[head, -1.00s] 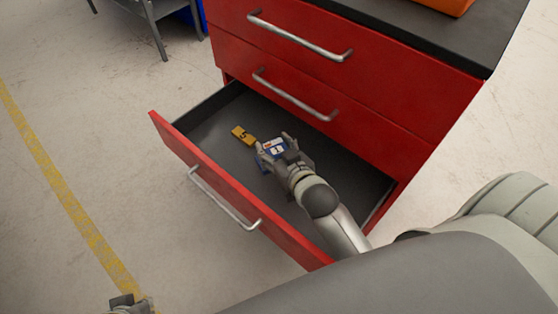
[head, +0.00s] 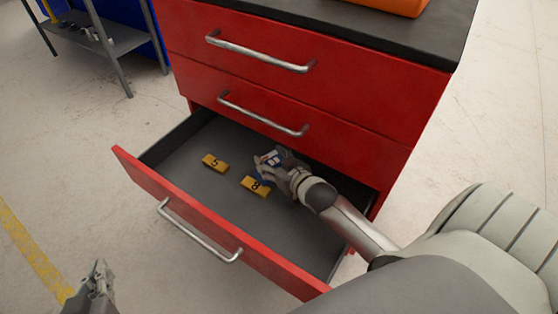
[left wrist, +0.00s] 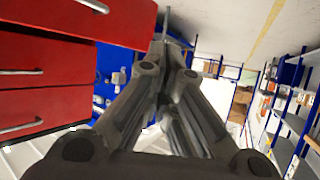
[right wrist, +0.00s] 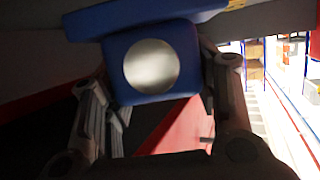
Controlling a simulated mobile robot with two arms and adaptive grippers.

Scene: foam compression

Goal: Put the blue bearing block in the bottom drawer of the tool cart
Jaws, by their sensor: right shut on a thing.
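The blue bearing block (head: 270,158) is in my right gripper (head: 268,168), inside the open bottom drawer (head: 200,205) of the red tool cart. The fingers partly hide it in the head view. In the right wrist view the block (right wrist: 188,60) sits between the fingers and shows a pale round bore. I cannot tell whether it touches the drawer floor. My left gripper (head: 100,272) is outside the drawer at the lower left. In the left wrist view its fingers (left wrist: 168,68) meet with nothing between them.
The two upper drawers (head: 300,60) are shut. A grey shelf rack (head: 125,42) stands at the back left. The drawer's front left floor is bare.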

